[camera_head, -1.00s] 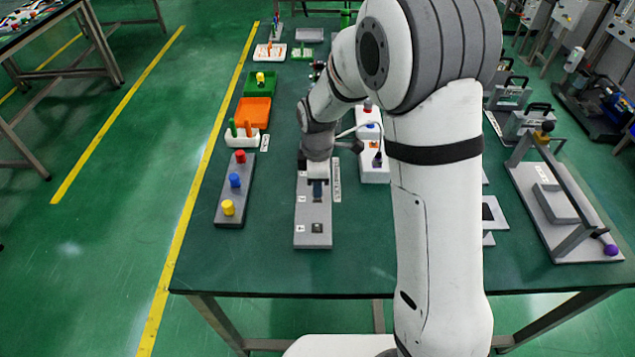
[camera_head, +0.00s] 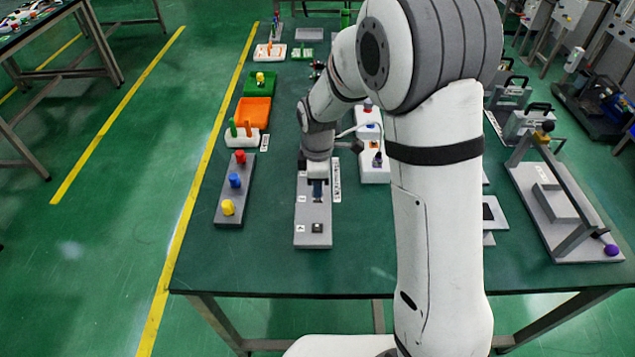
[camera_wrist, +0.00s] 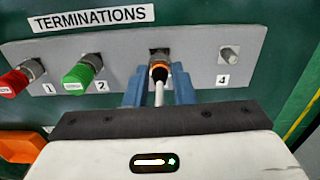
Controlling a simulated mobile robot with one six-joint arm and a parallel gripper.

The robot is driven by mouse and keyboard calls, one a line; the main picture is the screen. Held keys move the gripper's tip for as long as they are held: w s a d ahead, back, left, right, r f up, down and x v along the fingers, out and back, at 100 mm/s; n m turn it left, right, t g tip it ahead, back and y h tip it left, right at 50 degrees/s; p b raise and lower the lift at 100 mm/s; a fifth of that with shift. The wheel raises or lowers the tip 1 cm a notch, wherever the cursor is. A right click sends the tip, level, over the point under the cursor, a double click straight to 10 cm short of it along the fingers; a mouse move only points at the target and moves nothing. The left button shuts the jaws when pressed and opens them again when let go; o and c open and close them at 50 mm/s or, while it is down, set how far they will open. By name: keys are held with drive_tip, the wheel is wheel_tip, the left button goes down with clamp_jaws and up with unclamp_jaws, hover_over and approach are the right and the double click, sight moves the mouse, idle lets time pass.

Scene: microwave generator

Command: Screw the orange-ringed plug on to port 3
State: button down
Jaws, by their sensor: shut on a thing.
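The orange-ringed plug (camera_wrist: 158,68) is black with an orange ring, and a white cable runs back from it. In the wrist view it is in line with port 3 (camera_wrist: 159,54) on the grey terminations panel (camera_wrist: 205,47), its front end at the port. I cannot tell whether its threads are engaged. My gripper (camera_wrist: 158,78) is shut on the plug, with one blue finger on each side. The number 3 is hidden behind the gripper. In the head view my gripper (camera_head: 317,188) is low over the panel (camera_head: 313,240), and the plug cannot be made out.
A red cap (camera_wrist: 14,82) is at port 1 and a green cap (camera_wrist: 77,77) at port 2. Port 4 (camera_wrist: 229,53) is bare. A dark block with red, blue and yellow knobs (camera_head: 228,208) is left of the panel. A white box (camera_head: 374,172) stands close on the right.

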drive_tip(key=shift+f+b, duration=0.4)
drive_tip(key=shift+f, duration=0.2)
drive_tip(key=c, duration=1.1)
unclamp_jaws()
drive_tip(key=shift+c, duration=0.2)
drive_tip(key=shift+r, duration=0.1)
wheel_tip(320, 180, up, 8)
drive_tip(key=shift+f, duration=0.15)
